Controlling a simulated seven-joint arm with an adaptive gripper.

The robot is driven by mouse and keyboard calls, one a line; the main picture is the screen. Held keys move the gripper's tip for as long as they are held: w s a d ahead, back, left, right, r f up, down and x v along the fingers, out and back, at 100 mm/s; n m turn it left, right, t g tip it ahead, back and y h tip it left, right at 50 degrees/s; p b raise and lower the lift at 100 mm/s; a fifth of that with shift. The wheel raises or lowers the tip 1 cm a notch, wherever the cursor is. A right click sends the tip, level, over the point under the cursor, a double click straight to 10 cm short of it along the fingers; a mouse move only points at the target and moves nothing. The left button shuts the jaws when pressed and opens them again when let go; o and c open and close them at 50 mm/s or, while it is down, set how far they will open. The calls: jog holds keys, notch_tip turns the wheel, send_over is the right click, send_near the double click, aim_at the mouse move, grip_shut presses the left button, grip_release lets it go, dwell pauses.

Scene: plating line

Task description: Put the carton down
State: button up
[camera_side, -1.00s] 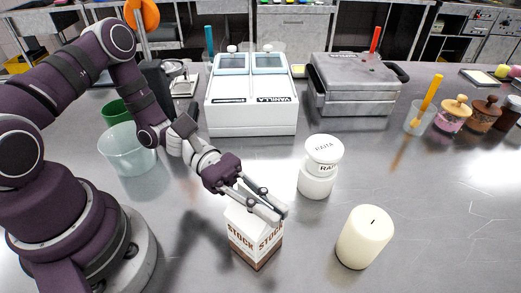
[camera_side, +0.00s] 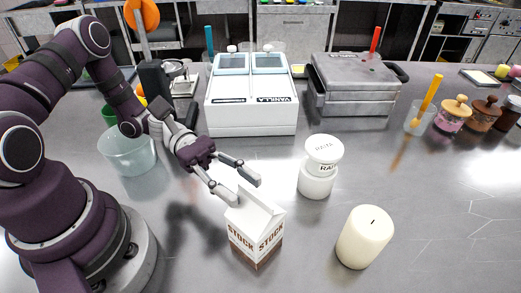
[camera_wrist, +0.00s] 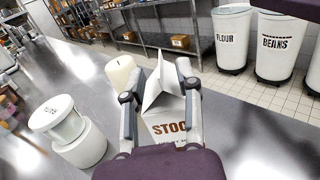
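The carton (camera_side: 256,230), white with a brown base and the word STOCK, stands upright on the steel counter (camera_side: 310,260). It also shows in the wrist view (camera_wrist: 165,108), straight ahead between the fingers. My gripper (camera_side: 245,188) is open, its fingers spread, behind and up-left of the carton's gabled top in the side view. In the wrist view my gripper (camera_wrist: 158,85) has one finger on either side of the carton's image. The fingers do not appear closed on it.
White stacked jars (camera_side: 319,167) stand right of the carton, and a cream candle (camera_side: 365,237) stands front right. A glass bowl (camera_side: 128,150) is at left. The white VANILLA unit (camera_side: 252,100) and a grey press (camera_side: 352,85) stand behind. The front-right counter is clear.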

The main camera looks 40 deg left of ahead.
jog(key=a+m+g+y, duration=0.3)
jog(key=a+m+y, duration=0.3)
jog(key=a+y, duration=0.1)
jog(key=s+a+r+m+t+y, duration=0.2)
jog(key=a+r+m+t+y, duration=0.3)
jog(key=r+m+t+y, duration=0.3)
jog(key=r+m+y, duration=0.1)
jog(key=m+y, duration=0.2)
jog(key=m, duration=0.1)
jog(key=shift+s+a+r, duration=0.2)
jog(key=shift+s+r, duration=0.1)
jog(key=shift+s, duration=0.05)
